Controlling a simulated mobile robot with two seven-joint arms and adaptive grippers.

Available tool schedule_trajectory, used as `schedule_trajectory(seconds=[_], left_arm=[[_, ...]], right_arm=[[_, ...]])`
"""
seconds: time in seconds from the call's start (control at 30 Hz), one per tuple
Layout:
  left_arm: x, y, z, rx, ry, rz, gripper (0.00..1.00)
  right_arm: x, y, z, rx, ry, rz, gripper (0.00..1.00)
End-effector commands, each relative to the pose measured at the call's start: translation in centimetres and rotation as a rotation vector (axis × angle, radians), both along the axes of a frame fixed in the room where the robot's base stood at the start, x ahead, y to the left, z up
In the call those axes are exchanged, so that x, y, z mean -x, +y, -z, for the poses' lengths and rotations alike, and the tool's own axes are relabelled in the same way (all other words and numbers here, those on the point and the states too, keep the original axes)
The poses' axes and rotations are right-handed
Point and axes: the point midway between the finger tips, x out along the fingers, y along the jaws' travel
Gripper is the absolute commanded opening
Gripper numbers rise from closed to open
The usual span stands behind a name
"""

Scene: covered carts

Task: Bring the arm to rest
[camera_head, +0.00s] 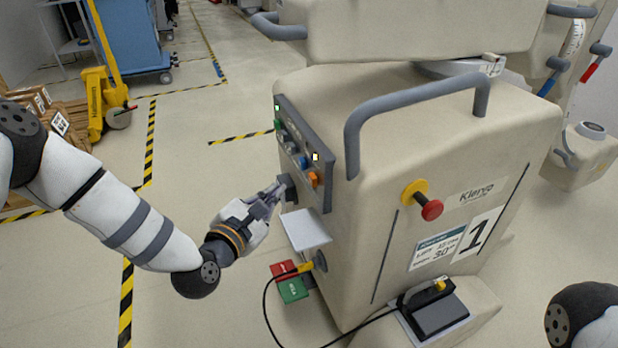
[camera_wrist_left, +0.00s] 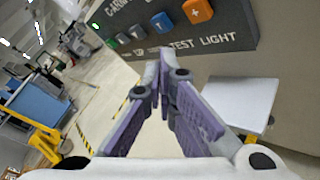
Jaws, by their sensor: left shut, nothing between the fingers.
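My left arm reaches in from the left, and my left gripper (camera_head: 273,193) is shut and empty. It is beside the front of the beige cart's (camera_head: 450,155) control panel (camera_head: 305,155), close to its lower end. In the left wrist view the closed fingers (camera_wrist_left: 166,78) point up towards the panel (camera_wrist_left: 240,25), below its "TEST LIGHT" lettering. I cannot tell whether the fingertips touch the cart. Only a rounded part of my right arm shows at the lower right; its gripper is out of view.
A white shelf plate (camera_head: 306,230) juts out just below the left gripper. A grey handle (camera_head: 420,105) and a red emergency knob (camera_head: 431,209) stick out from the cart. A black cable (camera_head: 268,305) hangs low. Open floor (camera_head: 220,110) with striped tape lies left of the cart.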

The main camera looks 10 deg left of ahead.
Motion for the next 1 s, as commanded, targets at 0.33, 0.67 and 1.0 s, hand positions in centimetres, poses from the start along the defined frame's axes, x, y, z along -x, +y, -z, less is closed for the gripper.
schedule_trajectory(seconds=[0.33,0.67,1.0], left_arm=[[1.1,1.5,0.0,0.001,0.002,0.000,0.00],[2.5,0.6,1.4,-0.075,0.051,0.038,0.00],[29.5,-3.0,12.1,-1.074,0.516,0.928,0.00]], right_arm=[[-0.2,0.0,-0.4,0.000,-0.007,0.000,0.54],[-0.5,0.0,-0.9,0.000,-0.016,0.000,0.54],[-5.1,0.0,-6.8,0.000,-0.163,0.005,0.54]])
